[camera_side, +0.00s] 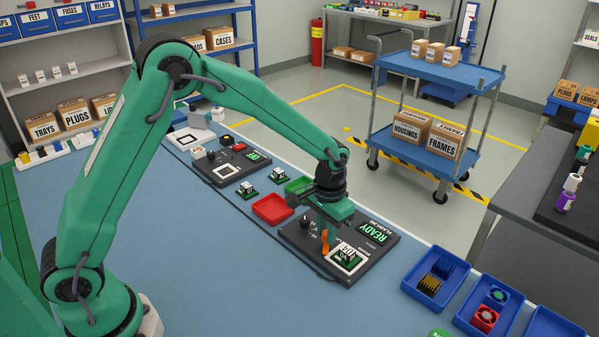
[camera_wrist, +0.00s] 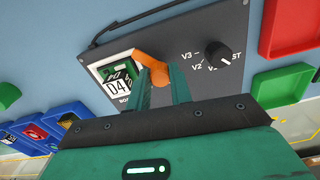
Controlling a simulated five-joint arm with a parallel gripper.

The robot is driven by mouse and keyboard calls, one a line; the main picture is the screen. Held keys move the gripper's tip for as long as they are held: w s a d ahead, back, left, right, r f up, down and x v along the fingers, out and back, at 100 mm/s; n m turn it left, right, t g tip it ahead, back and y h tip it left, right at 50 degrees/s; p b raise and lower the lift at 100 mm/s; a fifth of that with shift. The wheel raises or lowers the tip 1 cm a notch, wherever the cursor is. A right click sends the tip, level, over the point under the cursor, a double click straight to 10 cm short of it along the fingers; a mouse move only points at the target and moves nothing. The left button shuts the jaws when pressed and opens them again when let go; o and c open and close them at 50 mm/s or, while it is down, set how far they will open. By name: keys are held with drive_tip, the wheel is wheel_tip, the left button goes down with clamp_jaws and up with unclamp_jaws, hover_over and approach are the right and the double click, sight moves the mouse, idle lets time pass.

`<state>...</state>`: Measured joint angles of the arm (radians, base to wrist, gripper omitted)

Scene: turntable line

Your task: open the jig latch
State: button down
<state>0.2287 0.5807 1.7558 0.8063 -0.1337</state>
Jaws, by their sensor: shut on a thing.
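The jig (camera_side: 298,240) is a dark plate with a lit green READY display, a knob and a white-framed nest. Its orange latch (camera_side: 325,243) stands beside the nest; it also shows in the wrist view (camera_wrist: 152,68). A green board (camera_side: 347,258) with a white D4 label sits in the nest and also shows in the wrist view (camera_wrist: 118,82). My gripper (camera_side: 325,230) points down over the jig, its fingers shut on the latch. The fingers (camera_wrist: 160,78) hide part of the latch in the wrist view. I cannot tell whether the latch overlaps the board.
A black knob (camera_wrist: 218,56) marked V2, V3 and TEST is close to the fingers. A red tray (camera_side: 272,208) and a green tray (camera_side: 299,186) lie behind the jig. Blue bins (camera_side: 460,294) stand to its right. A second dark station (camera_side: 226,166) is farther left. The front bench is clear.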

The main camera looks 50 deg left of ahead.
drive_tip(key=m, duration=0.3)
drive_tip(key=shift+m, duration=0.4)
drive_tip(key=m, duration=0.4)
idle(0.3)
drive_tip(key=c, duration=1.3)
unclamp_jaws()
drive_tip(key=shift+o, duration=0.2)
drive_tip(key=shift+r, duration=0.1)
wheel_tip(320, 180, up, 7)
drive_tip(key=shift+r, duration=0.35)
